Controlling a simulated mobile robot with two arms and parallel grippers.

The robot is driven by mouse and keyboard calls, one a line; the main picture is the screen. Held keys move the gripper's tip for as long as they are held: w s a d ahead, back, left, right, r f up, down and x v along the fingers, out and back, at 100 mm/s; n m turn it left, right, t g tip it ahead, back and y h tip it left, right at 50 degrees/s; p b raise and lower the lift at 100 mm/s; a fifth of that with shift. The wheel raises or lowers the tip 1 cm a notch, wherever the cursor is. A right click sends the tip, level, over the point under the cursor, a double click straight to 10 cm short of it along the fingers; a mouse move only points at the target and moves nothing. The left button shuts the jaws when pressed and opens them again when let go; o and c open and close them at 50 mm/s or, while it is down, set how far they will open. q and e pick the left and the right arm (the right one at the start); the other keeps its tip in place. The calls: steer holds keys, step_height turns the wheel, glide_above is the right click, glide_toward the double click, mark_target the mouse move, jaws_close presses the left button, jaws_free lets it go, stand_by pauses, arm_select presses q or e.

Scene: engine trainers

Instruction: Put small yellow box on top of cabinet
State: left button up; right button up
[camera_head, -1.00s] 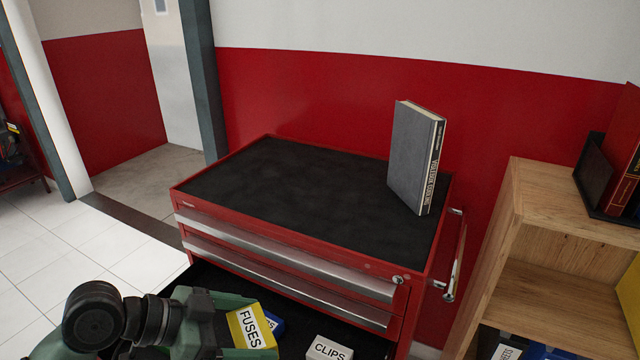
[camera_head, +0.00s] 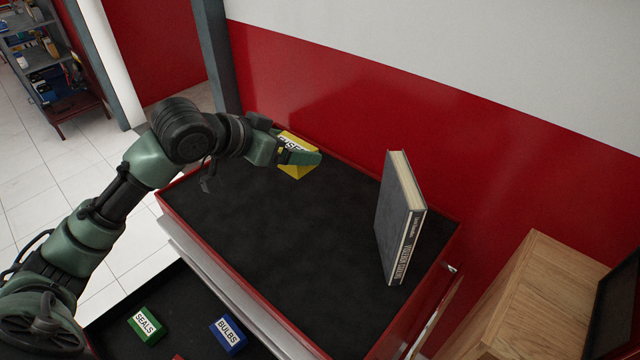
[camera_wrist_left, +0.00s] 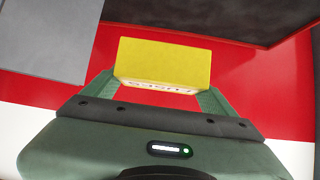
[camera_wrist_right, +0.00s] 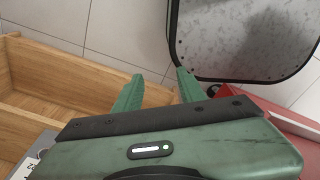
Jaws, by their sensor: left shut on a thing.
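The small yellow box (camera_head: 297,171) with a white FUSES label is held at the far left corner of the cabinet's black top (camera_head: 270,225). My left gripper (camera_head: 297,155) is shut on it. It also shows between the two fingers in the left wrist view (camera_wrist_left: 163,62). The box looks tilted, and I cannot tell whether it touches the top. The cabinet is red with a raised rim. My right gripper (camera_wrist_right: 158,88) shows only in its own wrist view, open with nothing between its fingers.
A grey book (camera_head: 398,220) stands upright on the right part of the top; the middle is clear. Below in front, an open drawer holds a green SEALS box (camera_head: 146,325) and a blue BULBS box (camera_head: 228,335). A wooden shelf (camera_head: 535,300) stands at right.

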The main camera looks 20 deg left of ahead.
arm_select(q)
steer(key=shift+w+a, duration=0.1)
steer(key=shift+w, duration=0.15)
steer(key=f, duration=0.4)
steer(key=f+p, duration=0.1)
steer(key=f, duration=0.4)
steer(key=f+p, duration=0.1)
steer(key=f, duration=0.4)
steer(key=shift+s+a+f, duration=0.1)
steer(key=shift+s+f, duration=0.1)
steer(key=shift+s, duration=0.1)
steer(key=shift+f, duration=0.25)
step_height(320, 180, down, 3)
steer(key=shift+f+p, duration=0.15)
steer(key=shift+p, duration=0.3)
steer(key=shift+f, duration=0.5)
arm_select(e)
steer(key=shift+s+a+r, duration=0.1)
steer(key=shift+s+r, duration=0.1)
steer(key=shift+r, duration=0.65)
steer(key=shift+s+a+r, duration=0.1)
steer(key=shift+s+r, duration=0.05)
steer(key=shift+r, duration=0.65)
